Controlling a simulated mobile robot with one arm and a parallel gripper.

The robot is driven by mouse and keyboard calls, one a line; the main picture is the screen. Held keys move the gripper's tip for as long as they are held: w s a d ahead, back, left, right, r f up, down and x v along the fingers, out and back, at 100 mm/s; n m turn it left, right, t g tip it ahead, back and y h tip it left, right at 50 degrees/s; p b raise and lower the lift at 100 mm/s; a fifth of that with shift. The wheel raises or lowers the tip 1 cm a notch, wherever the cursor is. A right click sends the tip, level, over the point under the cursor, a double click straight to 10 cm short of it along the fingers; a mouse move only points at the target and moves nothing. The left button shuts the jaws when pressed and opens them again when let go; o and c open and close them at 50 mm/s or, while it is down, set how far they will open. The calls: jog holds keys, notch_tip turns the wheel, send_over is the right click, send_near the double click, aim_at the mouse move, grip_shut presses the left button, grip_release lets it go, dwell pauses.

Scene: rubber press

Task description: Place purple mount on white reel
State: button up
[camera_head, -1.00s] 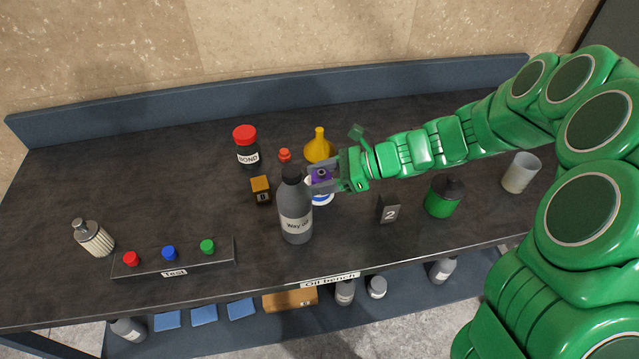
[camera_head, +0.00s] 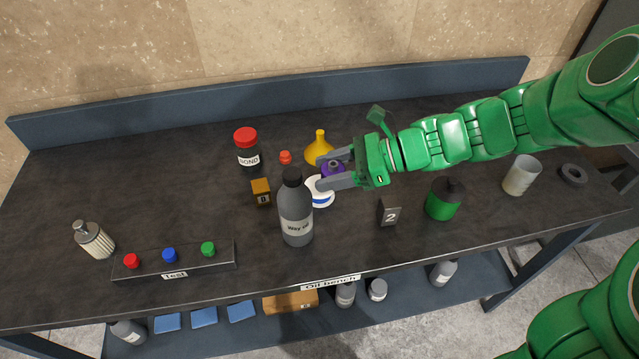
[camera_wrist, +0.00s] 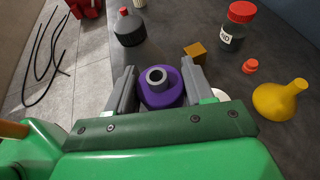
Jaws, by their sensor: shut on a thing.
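The purple mount (camera_head: 331,169) has a grey ring on top. My gripper (camera_head: 337,176) is shut on it, with one grey finger on each side. In the wrist view the purple mount (camera_wrist: 161,86) sits upright between the fingers. The white reel (camera_head: 320,193) with a blue band lies on the bench, just below and left of the gripper in the head view. Part of the reel (camera_wrist: 222,95) shows beside the right finger in the wrist view. The mount looks held above or behind the reel; the exact gap cannot be told.
A grey "Way oil" bottle (camera_head: 296,212) stands close left of the reel. A yellow funnel (camera_head: 319,149), small red cap (camera_head: 285,157), orange block (camera_head: 261,192) and red-lidded jar (camera_head: 247,148) stand nearby. A "2" block (camera_head: 388,211) and green can (camera_head: 444,199) are to the right.

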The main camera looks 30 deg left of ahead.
jog(key=s+d+r, duration=0.1)
jog(key=s+d, duration=0.3)
send_over(317, 178)
jog(key=s+d, duration=0.2)
jog(key=s, duration=0.1)
jog(key=f, duration=0.8)
jog(key=shift+w+f, duration=0.2)
jog(key=shift+f, duration=0.15)
jog(key=shift+w+a+f, duration=0.25)
jog(key=shift+f, duration=1.7)
jog(key=o, duration=1.2)
jog(key=shift+f, duration=0.15)
